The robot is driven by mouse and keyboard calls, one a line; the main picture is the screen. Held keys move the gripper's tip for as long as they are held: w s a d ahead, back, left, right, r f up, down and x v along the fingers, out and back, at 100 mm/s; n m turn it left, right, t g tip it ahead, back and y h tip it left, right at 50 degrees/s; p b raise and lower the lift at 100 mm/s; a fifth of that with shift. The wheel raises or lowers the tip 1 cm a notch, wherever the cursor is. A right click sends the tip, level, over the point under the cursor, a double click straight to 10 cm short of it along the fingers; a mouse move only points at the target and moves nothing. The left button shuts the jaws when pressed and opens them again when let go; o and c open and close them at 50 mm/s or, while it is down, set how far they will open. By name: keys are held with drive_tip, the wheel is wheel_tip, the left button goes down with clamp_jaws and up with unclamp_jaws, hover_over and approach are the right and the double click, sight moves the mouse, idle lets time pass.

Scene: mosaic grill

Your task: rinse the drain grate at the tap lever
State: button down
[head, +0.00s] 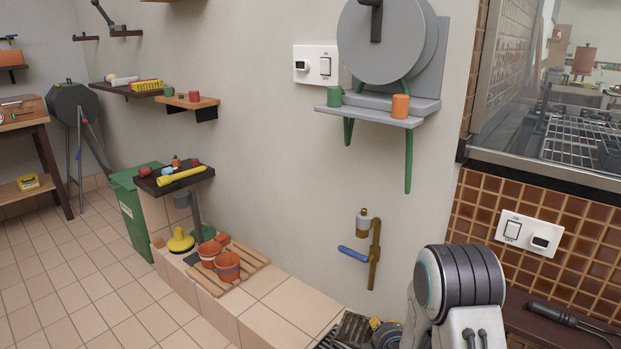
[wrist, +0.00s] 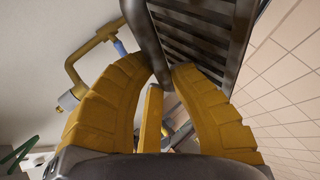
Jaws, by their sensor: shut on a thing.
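The drain grate (wrist: 200,35), dark with parallel bars, fills the upper right of the wrist view. My yellow gripper (wrist: 165,78) is shut on the grate at its thick grey edge bar, and the fingers partly hide the contact. In the head view the grate (head: 350,330) shows at the bottom edge, partly cut off, next to my arm. The tap is a brass pipe (head: 375,255) on the wall with a blue tap lever (head: 352,254), above the grate in the picture. In the wrist view the brass pipe (wrist: 85,50) is left of the grate, apart from it.
A tiled ledge (head: 265,325) runs below the tap. A wooden slat rack (head: 245,275) with terracotta pots (head: 228,266) stands on it to the left. A grey wall shelf (head: 375,115) with a green and an orange cup is above. A dark counter (head: 540,325) is at right.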

wheel_tip(320, 180, up, 28)
drive_tip(key=p, duration=2.6)
drive_tip(key=shift+r, duration=0.1)
